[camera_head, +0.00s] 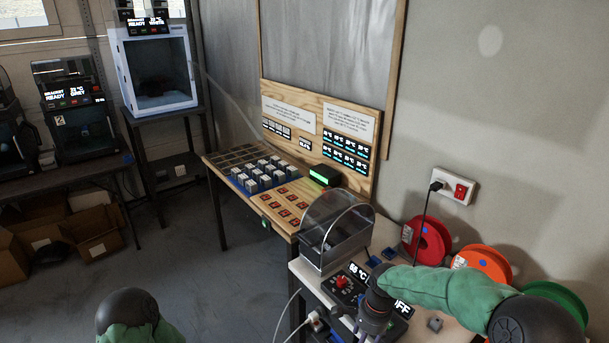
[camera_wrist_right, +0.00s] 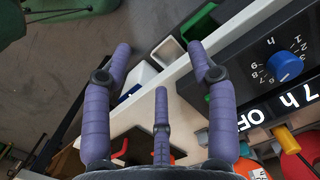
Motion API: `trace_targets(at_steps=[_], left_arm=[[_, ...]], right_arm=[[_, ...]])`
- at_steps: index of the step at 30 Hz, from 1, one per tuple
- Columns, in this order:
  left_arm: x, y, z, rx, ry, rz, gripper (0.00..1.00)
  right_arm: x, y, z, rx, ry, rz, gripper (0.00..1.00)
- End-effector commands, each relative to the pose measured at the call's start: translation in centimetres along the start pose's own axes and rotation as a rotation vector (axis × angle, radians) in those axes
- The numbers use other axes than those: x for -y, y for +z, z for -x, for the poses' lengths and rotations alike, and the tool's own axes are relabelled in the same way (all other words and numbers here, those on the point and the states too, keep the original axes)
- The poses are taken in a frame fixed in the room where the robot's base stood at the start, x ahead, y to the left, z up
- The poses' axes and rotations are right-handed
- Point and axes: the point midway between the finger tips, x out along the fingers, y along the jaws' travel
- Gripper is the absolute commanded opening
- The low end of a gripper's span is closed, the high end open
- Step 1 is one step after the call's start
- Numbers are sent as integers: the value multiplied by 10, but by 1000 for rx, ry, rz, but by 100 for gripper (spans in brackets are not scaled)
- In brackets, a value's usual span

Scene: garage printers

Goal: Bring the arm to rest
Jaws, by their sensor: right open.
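My right arm (camera_head: 440,288) in its green sleeve reaches in from the lower right. My right gripper (camera_head: 372,327) is low over the front of the dryer-like device with the clear lid. In the right wrist view the gripper (camera_wrist_right: 160,65) has its purple fingers spread, with nothing held between them. A blue knob (camera_wrist_right: 285,66) and a display reading "7h" and "OFF" lie right of the fingers; whether they touch the device I cannot tell. Part of my left arm (camera_head: 135,318) shows at the lower left; its gripper is out of the picture.
The device's clear lid (camera_head: 335,225) and red knob (camera_head: 341,282) are close to my right gripper. Red (camera_head: 428,240), orange and green spools stand by the wall. A wooden bench (camera_head: 262,195) holds several small grey blocks and red pieces. Open floor (camera_head: 220,280) lies left.

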Motion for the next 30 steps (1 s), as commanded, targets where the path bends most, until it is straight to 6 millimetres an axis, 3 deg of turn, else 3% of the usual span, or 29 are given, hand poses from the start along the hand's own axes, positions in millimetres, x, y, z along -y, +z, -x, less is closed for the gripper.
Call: trace_targets(at_steps=[8, 12, 18, 24, 30], left_arm=[[0, 0, 0, -1, 0, 0, 40], [0, 0, 0, 0, 0, 0, 40], [0, 0, 0, 0, 0, 0, 40], [0, 0, 0, 0, 0, 0, 40], [0, 0, 0, 0, 0, 0, 40]], right_arm=[[-26, 34, -92, 107, -48, 262, 58], [-59, 64, -150, 159, -108, 443, 58], [-117, 104, -208, 166, -188, 678, 58], [-162, 127, -230, 129, -216, 836, 58], [-176, 132, -234, 109, -221, 894, 58]])
